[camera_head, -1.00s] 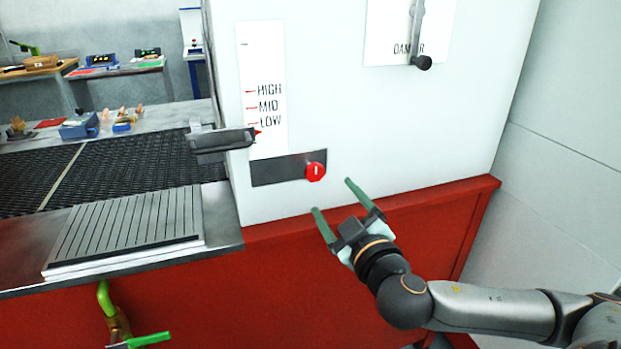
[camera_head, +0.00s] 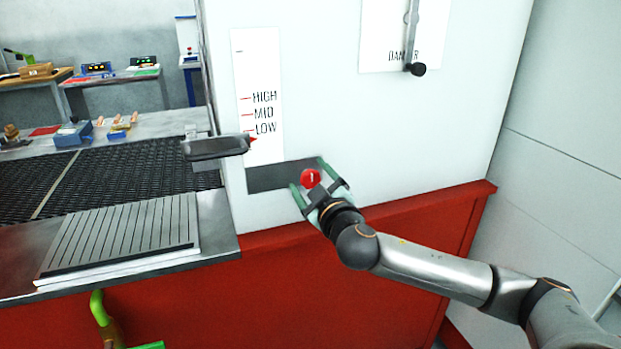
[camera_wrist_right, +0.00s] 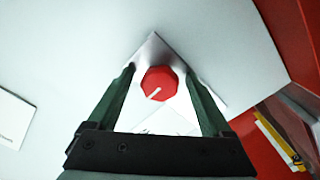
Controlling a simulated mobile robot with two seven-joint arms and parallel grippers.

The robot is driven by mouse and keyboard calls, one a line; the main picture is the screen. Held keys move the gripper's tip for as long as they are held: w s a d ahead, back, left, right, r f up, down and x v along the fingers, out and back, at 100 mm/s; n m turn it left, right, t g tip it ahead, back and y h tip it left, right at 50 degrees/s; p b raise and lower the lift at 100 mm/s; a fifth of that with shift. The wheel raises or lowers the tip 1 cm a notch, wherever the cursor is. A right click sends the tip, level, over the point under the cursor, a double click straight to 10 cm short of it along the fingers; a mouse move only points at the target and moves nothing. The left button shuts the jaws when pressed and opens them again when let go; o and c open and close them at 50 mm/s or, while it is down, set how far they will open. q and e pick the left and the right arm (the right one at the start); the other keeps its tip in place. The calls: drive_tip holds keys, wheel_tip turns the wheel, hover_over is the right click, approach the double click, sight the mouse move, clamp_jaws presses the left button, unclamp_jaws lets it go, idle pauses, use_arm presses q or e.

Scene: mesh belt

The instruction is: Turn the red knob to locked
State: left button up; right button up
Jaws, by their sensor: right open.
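The red knob (camera_head: 311,179) sits on a dark plate (camera_head: 268,176) low on the white cabinet wall. It has a white pointer line, which runs near upright in the head view. My right gripper (camera_head: 306,173) is open, with one green finger on each side of the knob. In the right wrist view the knob (camera_wrist_right: 159,84) lies between the fingertips, with a visible gap to each finger. I cannot tell how deep the fingers reach around it. No lettering for locked is legible. My left gripper is not in view.
A lever with a dark handle (camera_head: 216,147) juts out left of the knob, by the HIGH, MID, LOW scale (camera_head: 259,95). A damper lever (camera_head: 413,45) hangs above right. A ribbed plate (camera_head: 122,236) and mesh belt lie left.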

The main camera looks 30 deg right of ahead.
clamp_jaws()
idle(0.7)
